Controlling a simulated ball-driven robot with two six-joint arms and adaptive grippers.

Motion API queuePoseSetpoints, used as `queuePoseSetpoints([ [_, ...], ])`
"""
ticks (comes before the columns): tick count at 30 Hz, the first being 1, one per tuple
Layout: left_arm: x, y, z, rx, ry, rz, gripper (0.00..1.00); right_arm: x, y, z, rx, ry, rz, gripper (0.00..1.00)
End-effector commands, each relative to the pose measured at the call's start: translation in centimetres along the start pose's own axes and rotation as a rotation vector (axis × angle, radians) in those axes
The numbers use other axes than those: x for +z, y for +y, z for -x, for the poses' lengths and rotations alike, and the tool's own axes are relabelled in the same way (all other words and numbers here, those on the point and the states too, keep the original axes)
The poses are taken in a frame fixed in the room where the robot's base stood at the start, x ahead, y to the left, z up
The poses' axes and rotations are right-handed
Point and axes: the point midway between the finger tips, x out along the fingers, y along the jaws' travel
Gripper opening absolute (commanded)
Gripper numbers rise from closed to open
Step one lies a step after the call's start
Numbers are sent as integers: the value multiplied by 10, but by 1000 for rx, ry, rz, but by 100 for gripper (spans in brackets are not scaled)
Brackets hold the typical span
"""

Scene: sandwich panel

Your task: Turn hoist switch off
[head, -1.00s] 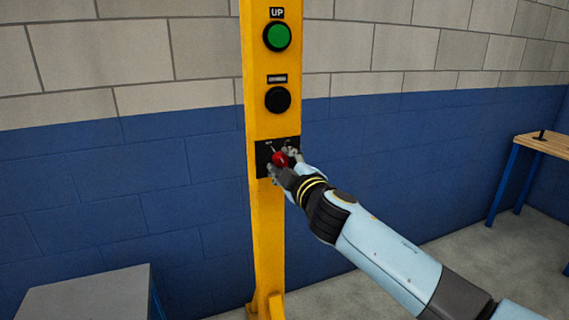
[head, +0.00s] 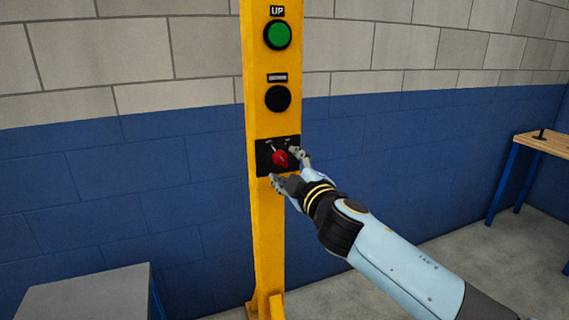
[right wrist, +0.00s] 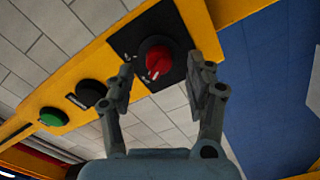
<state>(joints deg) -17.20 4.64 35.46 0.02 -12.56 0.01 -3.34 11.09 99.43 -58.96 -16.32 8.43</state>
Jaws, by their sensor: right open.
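The hoist switch is a red rotary knob (head: 280,158) on a black plate (head: 264,164), low on a yellow post (head: 266,225). In the right wrist view the red knob (right wrist: 158,61) has a white pointer mark, and the black plate (right wrist: 125,42) surrounds it. My right gripper (head: 289,167) is in front of the plate. Its fingers are spread apart, with the knob between and beyond them in the right wrist view (right wrist: 163,85). They do not appear to touch the knob. The small labels on the plate are too blurred to read. My left gripper is not in view.
Above the switch are a black button (head: 278,98) and a green button (head: 277,35) labelled UP. A grey-topped table (head: 85,295) stands at lower left, and a wooden bench (head: 545,145) at right. A blue and grey block wall (head: 400,140) is behind.

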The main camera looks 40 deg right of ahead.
Motion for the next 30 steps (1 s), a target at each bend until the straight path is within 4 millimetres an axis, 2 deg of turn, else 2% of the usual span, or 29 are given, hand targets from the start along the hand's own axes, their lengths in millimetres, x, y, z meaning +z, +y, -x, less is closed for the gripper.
queuePoseSetpoints([
  [1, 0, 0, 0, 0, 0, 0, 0, 1, -2, 13, -3, -1, 1, 55],
  [6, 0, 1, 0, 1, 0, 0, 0, 0, -2, 51, -4, -1, 0, 55],
  [12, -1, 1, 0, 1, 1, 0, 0, 0, -2, 82, -3, -1, -1, 55],
  [18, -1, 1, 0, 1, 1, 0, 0, 0, -1, 91, -1, 0, -1, 55],
  [30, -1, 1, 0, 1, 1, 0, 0, 0, -1, 90, -1, 0, 0, 55],
])
